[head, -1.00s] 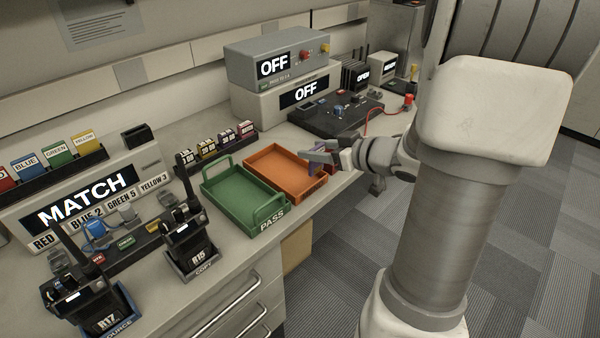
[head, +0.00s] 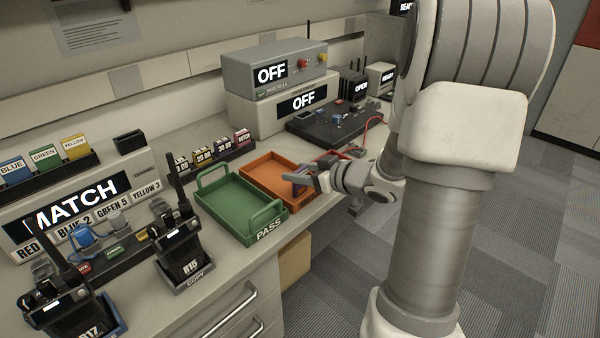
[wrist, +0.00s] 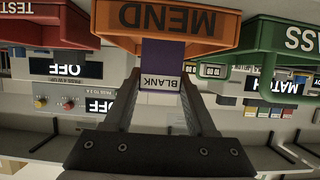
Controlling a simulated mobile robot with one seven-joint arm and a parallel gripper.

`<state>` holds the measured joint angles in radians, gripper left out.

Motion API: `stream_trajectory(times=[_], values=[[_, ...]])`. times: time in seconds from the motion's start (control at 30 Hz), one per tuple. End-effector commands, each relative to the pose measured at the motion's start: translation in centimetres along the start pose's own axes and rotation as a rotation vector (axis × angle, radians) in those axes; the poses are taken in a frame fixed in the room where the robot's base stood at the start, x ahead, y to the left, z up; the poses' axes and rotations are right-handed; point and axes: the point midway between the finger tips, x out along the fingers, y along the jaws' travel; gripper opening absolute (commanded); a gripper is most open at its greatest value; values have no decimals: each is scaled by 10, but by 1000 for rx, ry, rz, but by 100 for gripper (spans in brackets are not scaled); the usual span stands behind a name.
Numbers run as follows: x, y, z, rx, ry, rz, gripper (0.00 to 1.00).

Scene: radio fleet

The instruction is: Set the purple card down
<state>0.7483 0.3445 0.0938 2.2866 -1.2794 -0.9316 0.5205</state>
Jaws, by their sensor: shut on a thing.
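The purple card (wrist: 161,62) reads BLANK in the wrist view, where the picture is upside down. My gripper (wrist: 161,84) is shut on it, with one finger on each side. In the head view a small part of the purple card (head: 298,187) shows by my gripper (head: 307,180), at the right end of the orange tray (head: 262,163). The orange tray (wrist: 205,45) reads MEND in the wrist view, and the card overlaps its front wall there. I cannot tell whether the card touches the tray.
The green PASS tray (head: 237,205) stands left of the orange tray. Radios in a COPY stand (head: 185,262) and another stand are further left. A slotted rack of small cards (head: 215,156) is behind the trays. A grey box reading OFF (head: 273,74) stands at the back.

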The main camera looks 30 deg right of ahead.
Motion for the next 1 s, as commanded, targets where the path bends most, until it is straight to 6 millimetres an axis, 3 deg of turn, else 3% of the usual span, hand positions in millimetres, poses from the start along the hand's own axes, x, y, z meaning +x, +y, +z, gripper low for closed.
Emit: stream_trajectory(times=[0.03, 0.07, 0.23, 0.63, 1.0], values=[[1, 0, 3, 1, 0, -1, 4], [1, 0, 3, 1, 0, 0, 58], [1, 0, 2, 1, 0, 0, 86], [-7, 1, -3, 0, -1, 2, 86], [-83, 1, -4, 1, -1, 5, 86]])
